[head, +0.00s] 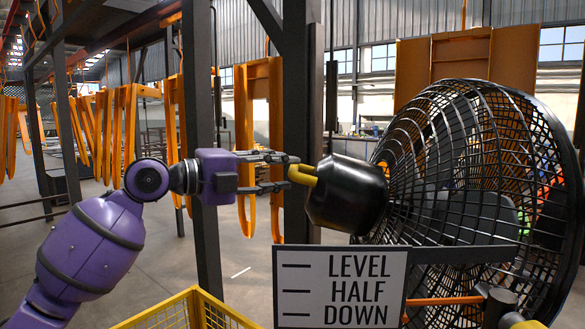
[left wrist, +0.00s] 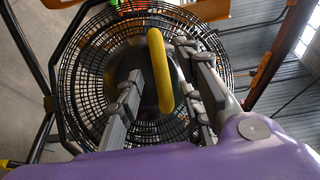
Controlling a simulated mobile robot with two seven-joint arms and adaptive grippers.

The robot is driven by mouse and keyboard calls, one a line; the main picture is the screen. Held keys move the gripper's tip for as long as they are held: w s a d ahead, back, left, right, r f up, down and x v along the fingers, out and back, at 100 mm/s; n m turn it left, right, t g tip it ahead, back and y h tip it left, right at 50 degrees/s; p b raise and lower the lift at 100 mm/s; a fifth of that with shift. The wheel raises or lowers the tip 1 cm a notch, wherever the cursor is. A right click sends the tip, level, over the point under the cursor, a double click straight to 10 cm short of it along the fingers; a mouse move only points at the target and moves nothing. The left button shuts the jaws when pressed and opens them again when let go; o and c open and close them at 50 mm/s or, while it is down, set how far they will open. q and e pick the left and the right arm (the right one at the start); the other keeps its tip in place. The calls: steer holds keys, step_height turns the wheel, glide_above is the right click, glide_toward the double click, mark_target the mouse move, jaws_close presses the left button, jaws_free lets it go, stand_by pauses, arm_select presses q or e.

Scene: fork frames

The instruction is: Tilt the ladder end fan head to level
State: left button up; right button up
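The fan head (head: 470,170) is a large black wire cage with a dark motor housing (head: 347,195) on its near side. A yellow handle (head: 303,175) sticks out of the housing toward my left gripper (head: 282,172). In the left wrist view the yellow handle (left wrist: 160,70) lies between the two fingers of my left gripper (left wrist: 160,85), with gaps beside it, so the gripper is open around it. A white sign (head: 340,288) reads LEVEL, HALF, DOWN beside three marks. A dark bar (head: 460,254) meets its right edge near LEVEL; I cannot tell whether it is a pointer. My right gripper is not in view.
A dark steel post (head: 298,100) stands behind my left gripper. A yellow mesh basket (head: 190,312) is at the bottom, below my left arm. Orange frames (head: 130,120) hang at the back left. Open floor shows between the posts.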

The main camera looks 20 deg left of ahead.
mark_target(292, 166)
arm_select(q)
steer(key=x, duration=0.2)
steer(key=shift+w+d+r, duration=0.2)
steer(key=shift+w, duration=0.1)
steer(key=shift+w+d+p, duration=0.15)
steer(key=shift+d+p, duration=0.05)
steer(key=shift+p, duration=0.1)
steer(key=shift+w, duration=0.1)
steer(key=shift+w+d+f, duration=0.15)
steer(key=shift+f, duration=0.05)
jaws_close()
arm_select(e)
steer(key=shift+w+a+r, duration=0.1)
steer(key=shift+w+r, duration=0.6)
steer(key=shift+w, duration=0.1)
arm_select(q)
steer(key=shift+f, duration=0.1)
